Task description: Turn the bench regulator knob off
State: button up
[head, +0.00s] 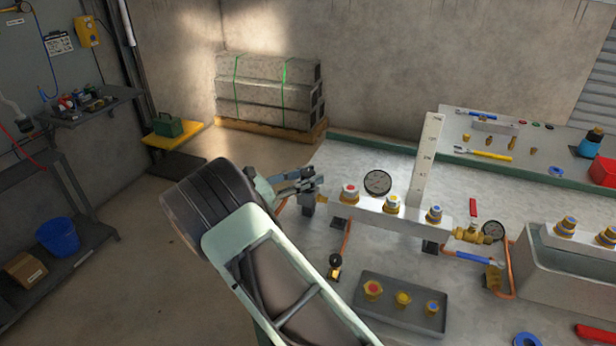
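My gripper (312,186) reaches over the left end of the metal bench (390,268), left of the manifold block. Its small dark fingers overlap a dark fitting beneath them, and I cannot tell whether they touch it or how far apart they are. A copper pipe (283,204) shows just left of the fingers. A small black round knob on a brass body (335,264) stands on the bench below and right of my gripper, apart from it, near a copper pipe. I cannot tell for certain which part is the regulator knob; part of the gripper area is hidden by my arm.
The manifold block (376,203) carries several brass fittings, with a round dark gauge (377,182) behind and an upright ruler (425,160). A red-handled valve (473,212) is at right. A grey tray (372,308) with capped fittings lies in front. A metal tank (560,290) stands right.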

jog(key=c, duration=0.4)
jog(key=shift+r+n+t+y+p, duration=0.1)
jog(key=shift+n+t+y+p, duration=0.2)
jog(key=shift+n+t+y, duration=0.15)
